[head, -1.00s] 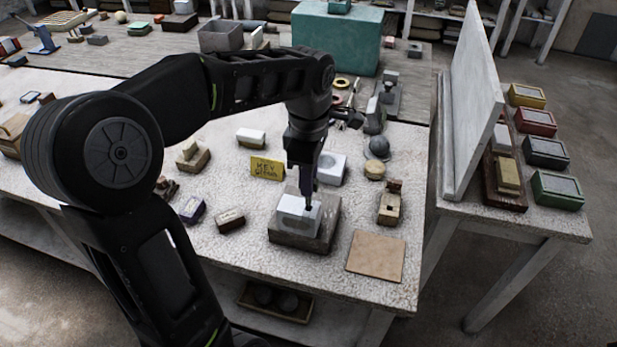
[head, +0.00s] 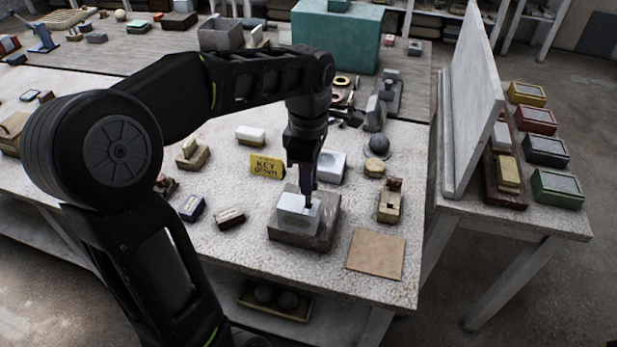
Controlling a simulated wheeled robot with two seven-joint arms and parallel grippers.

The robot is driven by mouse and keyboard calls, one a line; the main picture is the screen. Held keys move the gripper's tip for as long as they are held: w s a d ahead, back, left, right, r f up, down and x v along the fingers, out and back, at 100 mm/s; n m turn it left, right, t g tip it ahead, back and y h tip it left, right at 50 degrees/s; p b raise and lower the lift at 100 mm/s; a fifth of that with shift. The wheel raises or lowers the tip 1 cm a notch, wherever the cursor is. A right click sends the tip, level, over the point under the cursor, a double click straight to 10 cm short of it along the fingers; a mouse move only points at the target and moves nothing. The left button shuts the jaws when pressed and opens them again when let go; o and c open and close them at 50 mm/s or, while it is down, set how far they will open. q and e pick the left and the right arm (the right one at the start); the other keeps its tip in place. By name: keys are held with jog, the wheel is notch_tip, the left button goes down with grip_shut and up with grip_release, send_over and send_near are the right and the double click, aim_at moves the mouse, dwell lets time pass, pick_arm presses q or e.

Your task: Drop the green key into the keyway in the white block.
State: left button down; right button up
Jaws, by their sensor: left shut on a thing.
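The white block (head: 298,217) sits on a grey-brown base (head: 318,240) near the front of the table. My left gripper (head: 307,204) points straight down, with its fingertips at the top of the white block. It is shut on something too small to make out. I cannot see the green key apart from the fingers, and the keyway is hidden or too small to tell. A yellow sign (head: 267,167) with "KEY" written on it stands behind the block. My right gripper is not in view.
A flat tan board (head: 376,254) lies to the right of the base. A small wooden block (head: 389,205) stands behind the board. Another white block (head: 331,166) is behind the gripper. A dark block (head: 230,218) lies to the left. A tall white panel (head: 472,110) stands at the right.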

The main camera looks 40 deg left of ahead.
aim_at(308, 202)
pick_arm(q)
jog(key=shift+f+b, duration=1.85)
jog(key=shift+f, duration=0.5)
jog(key=c, duration=1.3)
grip_release()
jog(key=shift+r, duration=0.15)
jog(key=shift+r+p, duration=1.6)
jog(key=shift+r, duration=0.35)
jog(key=shift+f, duration=0.1)
